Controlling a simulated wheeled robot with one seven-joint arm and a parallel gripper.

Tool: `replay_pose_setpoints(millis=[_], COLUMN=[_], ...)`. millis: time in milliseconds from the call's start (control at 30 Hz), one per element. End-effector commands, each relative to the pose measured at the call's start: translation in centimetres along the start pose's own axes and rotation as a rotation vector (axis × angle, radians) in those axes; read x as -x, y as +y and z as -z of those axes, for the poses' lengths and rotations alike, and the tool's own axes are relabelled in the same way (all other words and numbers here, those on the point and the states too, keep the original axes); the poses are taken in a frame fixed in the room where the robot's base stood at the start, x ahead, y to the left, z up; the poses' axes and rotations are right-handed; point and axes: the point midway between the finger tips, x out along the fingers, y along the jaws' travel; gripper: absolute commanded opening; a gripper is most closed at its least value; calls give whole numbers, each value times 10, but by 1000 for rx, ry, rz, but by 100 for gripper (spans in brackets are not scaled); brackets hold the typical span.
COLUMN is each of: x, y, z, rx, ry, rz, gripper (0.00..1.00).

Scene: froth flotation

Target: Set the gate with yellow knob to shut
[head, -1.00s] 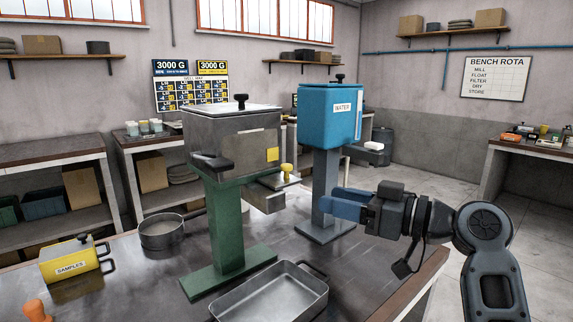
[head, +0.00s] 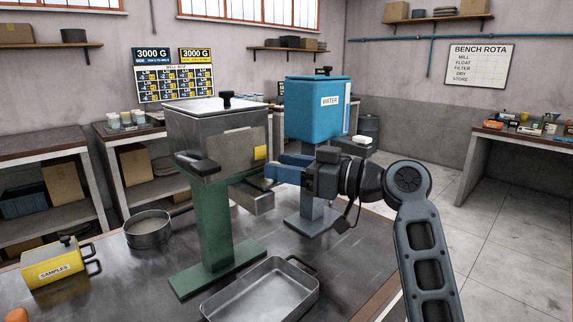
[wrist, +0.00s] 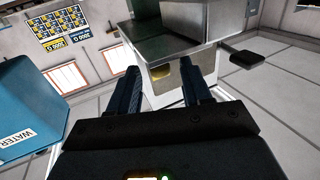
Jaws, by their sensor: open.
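A blue water tank (head: 318,105) on a grey stand is close behind my gripper. An empty metal tray (head: 262,290), a round pan (head: 148,230) and a yellow samples box (head: 54,263) are on the bench. The hopper has a black handle (head: 198,167) at its front.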

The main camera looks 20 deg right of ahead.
Motion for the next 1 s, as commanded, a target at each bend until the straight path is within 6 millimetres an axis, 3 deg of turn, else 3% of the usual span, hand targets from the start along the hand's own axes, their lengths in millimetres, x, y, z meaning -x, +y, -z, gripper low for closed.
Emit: replay_pose_setpoints(millis=[200,700,1000], x=[0,0,0], y=[0,0,0], z=[0,0,0], rx=[0,-1,-1], ry=[0,0,0], rz=[0,0,0], gripper=[47,0,0])
